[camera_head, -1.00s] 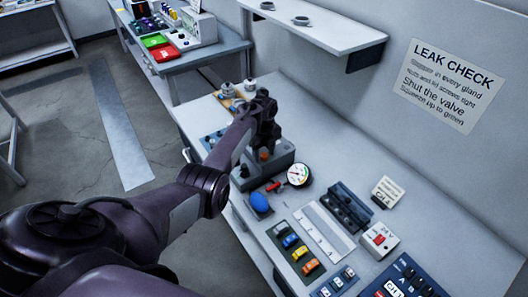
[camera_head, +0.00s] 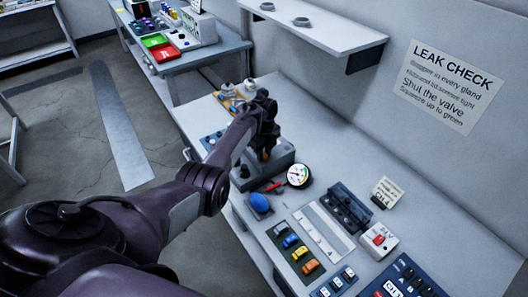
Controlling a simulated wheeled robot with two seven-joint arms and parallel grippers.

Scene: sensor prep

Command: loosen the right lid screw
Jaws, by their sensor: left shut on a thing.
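A grey housing (camera_head: 272,174) stands on the near bench. A dark knob (camera_head: 244,171) shows at its left end. My left gripper (camera_head: 265,150) points down over the top of the housing, with its jaws shut around a small orange part (camera_head: 264,155) that seems to be the right lid screw. The dark fingers hide most of it. A round gauge (camera_head: 299,175), a red-handled valve (camera_head: 270,187) and a blue squeeze bulb (camera_head: 261,202) sit just in front of the housing. My right gripper is not in view.
A tray with coloured pieces (camera_head: 296,252), a pale ruled strip (camera_head: 323,231), a dark rack (camera_head: 347,207) and a small box with a red switch (camera_head: 379,238) lie to the right. A wall shelf (camera_head: 320,28) overhangs the back. A leak check sign (camera_head: 450,86) hangs on the wall.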

